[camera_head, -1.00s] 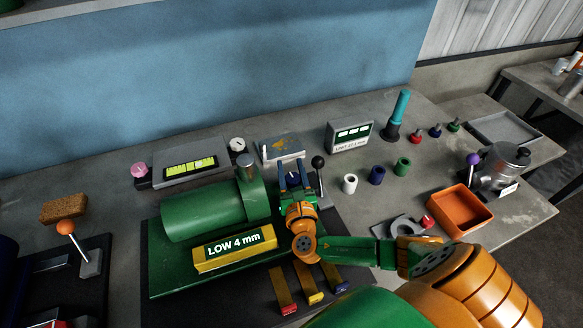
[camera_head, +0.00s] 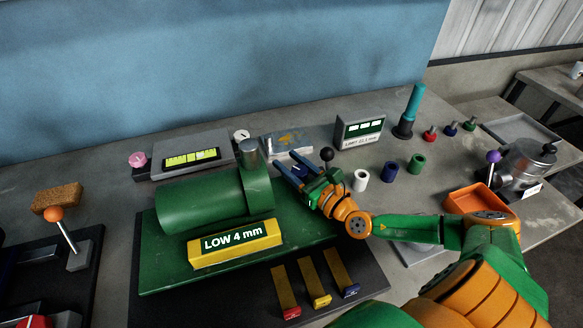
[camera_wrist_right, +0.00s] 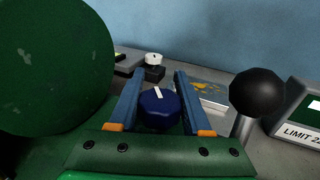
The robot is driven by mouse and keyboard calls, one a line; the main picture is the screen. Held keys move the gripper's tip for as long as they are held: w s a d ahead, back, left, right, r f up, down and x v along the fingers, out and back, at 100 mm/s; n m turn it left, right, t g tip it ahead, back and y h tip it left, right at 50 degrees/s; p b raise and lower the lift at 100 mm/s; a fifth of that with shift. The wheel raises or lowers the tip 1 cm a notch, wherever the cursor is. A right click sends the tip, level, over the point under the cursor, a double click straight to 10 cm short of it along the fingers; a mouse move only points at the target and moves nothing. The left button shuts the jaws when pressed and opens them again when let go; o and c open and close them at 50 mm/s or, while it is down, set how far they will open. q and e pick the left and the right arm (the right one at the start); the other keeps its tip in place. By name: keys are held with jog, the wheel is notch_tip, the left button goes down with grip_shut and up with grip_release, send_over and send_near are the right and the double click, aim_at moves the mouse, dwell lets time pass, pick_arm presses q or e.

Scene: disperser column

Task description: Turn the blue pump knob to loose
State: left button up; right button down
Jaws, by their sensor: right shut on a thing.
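The blue pump knob (camera_wrist_right: 159,108) is a dark blue faceted knob with a white pointer line on top. In the right wrist view it sits between the two blue fingers of my right gripper (camera_wrist_right: 157,100), which is shut on it. The pointer line runs up and slightly left in that view. In the head view my right gripper (camera_head: 292,166) is beside the right end of the green cylinder, and its fingers and body mostly hide the knob. My left gripper is not in view.
The green cylinder (camera_head: 200,203) lies close on the left. A black ball-topped lever (camera_head: 327,154) stands just right of the gripper, also near it in the wrist view (camera_wrist_right: 257,92). A limit display (camera_head: 359,130) and several coloured rings and knobs stand farther right.

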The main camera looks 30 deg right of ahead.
aim_at(306, 176)
dwell(0.3)
jog(key=shift+c, duration=1.8)
grip_release()
jog(key=shift+s, duration=0.1)
jog(key=shift+s+d+b, duration=0.2)
jog(key=shift+s, duration=0.95)
jog(key=shift+s+d+b, duration=0.15)
jog(key=shift+s, duration=1)
jog(key=shift+s+d+b, duration=0.2)
jog(key=shift+s, duration=0.95)
